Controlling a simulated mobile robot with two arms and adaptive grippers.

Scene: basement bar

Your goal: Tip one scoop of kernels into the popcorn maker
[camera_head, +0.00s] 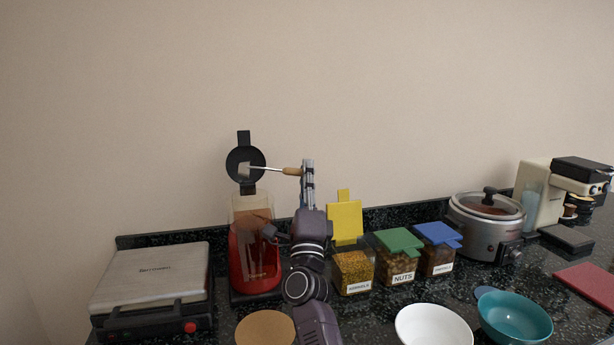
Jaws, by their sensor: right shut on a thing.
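The popcorn maker (255,265) is red with a clear upper part and stands on the counter left of my arm. Its round black lid (236,163) is raised upright. My right gripper (304,171) is shut on the wooden handle of a scoop (268,169). The scoop points left, its pale head above the popcorn maker and in front of the lid. Whether kernels are in the scoop is too small to tell. The kernels bin (353,272), with yellow kernels and a raised yellow lid (345,221), stands right of my arm. My left gripper is out of view.
A press grill (152,279) stands at left. Right of the kernels are a nuts bin (398,268) with a green lid, a blue-lidded bin (437,261), a slow cooker (486,231) and a coffee machine (541,198). White (433,329) and teal (515,318) bowls are in front.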

